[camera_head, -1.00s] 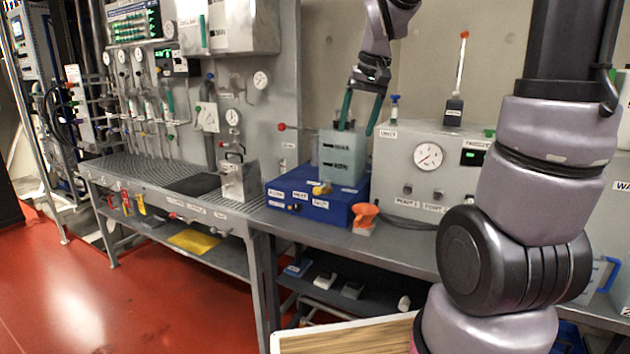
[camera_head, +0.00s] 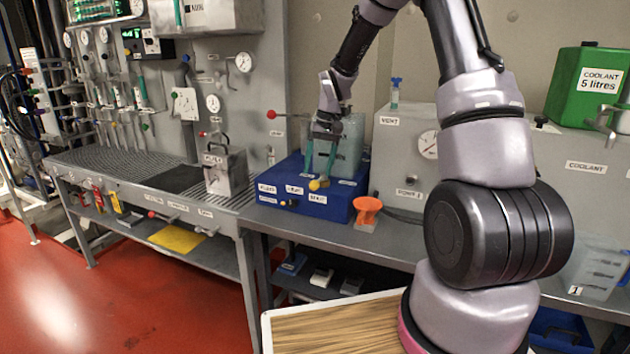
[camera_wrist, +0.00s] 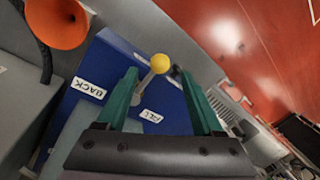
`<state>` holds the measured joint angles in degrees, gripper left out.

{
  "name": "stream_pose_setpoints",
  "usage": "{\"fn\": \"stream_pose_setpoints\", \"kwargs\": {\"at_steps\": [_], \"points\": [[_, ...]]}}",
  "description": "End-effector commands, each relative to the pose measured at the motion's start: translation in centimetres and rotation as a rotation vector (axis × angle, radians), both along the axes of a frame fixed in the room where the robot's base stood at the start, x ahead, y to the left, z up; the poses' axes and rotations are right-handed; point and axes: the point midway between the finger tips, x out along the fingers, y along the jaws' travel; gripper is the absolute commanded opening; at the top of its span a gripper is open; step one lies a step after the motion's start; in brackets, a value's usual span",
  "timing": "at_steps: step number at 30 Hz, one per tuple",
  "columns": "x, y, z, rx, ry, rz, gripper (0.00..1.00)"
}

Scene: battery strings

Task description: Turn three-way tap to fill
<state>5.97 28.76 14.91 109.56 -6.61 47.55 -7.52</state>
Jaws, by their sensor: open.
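The three-way tap shows as a short grey lever with a yellow ball knob (camera_head: 316,185) at the front of a blue box (camera_head: 335,207). In the wrist view the yellow knob (camera_wrist: 160,62) lies between my fingertips, and the lever runs back from it between the green fingers. My gripper (camera_head: 318,173) points down at the tap in front of the translucent tank (camera_head: 352,140). My gripper (camera_wrist: 158,76) is open, with a gap on each side of the lever. A label reading BACK (camera_wrist: 89,88) and a partly hidden one, seemingly FILL (camera_wrist: 151,116), lie near the tap.
An orange funnel-like piece (camera_head: 366,212) stands right of the blue box. A grey box with a gauge (camera_head: 428,144) is behind it on the right. A metal canister (camera_head: 226,173) stands left. A red-knobbed lever (camera_head: 272,114) sticks out from the panel.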

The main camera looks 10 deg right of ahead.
Motion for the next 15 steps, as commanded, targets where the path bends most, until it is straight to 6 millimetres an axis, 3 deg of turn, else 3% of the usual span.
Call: {"fn": "stream_pose_setpoints", "kwargs": {"at_steps": [7,15], "points": [[0.0,0.8,-3.7,0.000,0.002,0.000,0.69],[0.0,1.0,-4.7,0.000,-0.001,0.000,0.69]]}}
